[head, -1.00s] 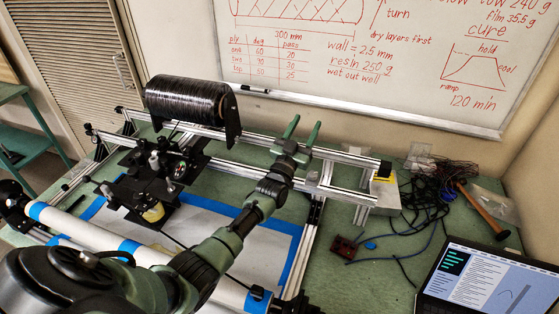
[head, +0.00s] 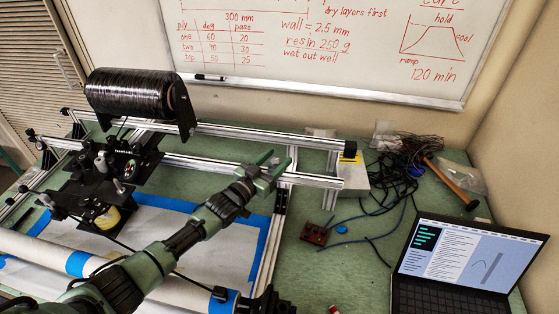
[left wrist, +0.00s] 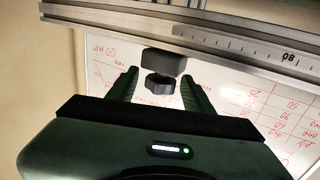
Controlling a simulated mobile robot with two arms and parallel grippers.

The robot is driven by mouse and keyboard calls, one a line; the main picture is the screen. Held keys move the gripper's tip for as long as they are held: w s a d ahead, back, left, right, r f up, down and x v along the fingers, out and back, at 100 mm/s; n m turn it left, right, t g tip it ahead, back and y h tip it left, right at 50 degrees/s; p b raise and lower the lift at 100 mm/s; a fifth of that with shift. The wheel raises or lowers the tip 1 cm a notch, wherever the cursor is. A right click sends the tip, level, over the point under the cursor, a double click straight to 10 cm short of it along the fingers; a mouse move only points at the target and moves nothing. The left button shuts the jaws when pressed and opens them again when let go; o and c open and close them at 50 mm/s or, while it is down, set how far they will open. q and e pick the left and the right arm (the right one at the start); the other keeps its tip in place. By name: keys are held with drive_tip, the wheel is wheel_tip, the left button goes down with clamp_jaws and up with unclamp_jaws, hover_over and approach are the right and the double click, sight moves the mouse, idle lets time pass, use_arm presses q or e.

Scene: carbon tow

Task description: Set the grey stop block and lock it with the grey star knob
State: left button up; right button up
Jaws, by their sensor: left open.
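The grey stop block (left wrist: 165,62) sits against the underside of the scaled metal rail, as the left wrist view pictures it. The dark grey star knob (left wrist: 160,84) juts from the block towards my left gripper (left wrist: 158,76). The open fingers stand on either side of the knob with gaps visible. In the head view my left gripper (head: 276,160) is at the front rail (head: 215,166), right of the carriage. The block and knob cannot be made out there. My right gripper is out of view.
A black fibre spool (head: 135,95) stands behind the carriage (head: 108,170). A white mandrel with blue bands (head: 125,270) lies in front. Right of the frame are tangled cables (head: 395,170), a hammer (head: 450,183) and an open laptop (head: 470,260).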

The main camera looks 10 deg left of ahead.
use_arm(q)
drive_tip(key=shift+w+d+f+b, duration=0.15)
drive_tip(key=shift+w+b, duration=0.05)
drive_tip(key=shift+w, duration=0.15)
drive_tip(key=shift+w+d+f+b, duration=0.1)
drive_tip(key=shift+w+d+b, duration=0.05)
drive_tip(key=shift+w, duration=0.2)
drive_tip(key=shift+w+d+r, duration=0.25)
drive_tip(key=shift+w, duration=0.25)
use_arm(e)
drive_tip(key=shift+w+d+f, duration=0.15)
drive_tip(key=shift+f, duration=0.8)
use_arm(q)
clamp_jaws()
drive_tip(key=m+g+h+b, duration=0.1)
drive_tip(key=b, duration=0.1)
drive_tip(key=m+g+h+b, duration=0.1)
drive_tip(key=h+b, duration=0.1)
drive_tip(key=m+g+h+b, duration=0.1)
drive_tip(key=b, duration=0.2)
drive_tip(key=shift+s+d, duration=0.25)
drive_tip(key=shift+d, duration=0.1)
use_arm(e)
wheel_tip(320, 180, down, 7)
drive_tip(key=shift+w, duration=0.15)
use_arm(q)
drive_tip(key=shift+r, duration=0.1)
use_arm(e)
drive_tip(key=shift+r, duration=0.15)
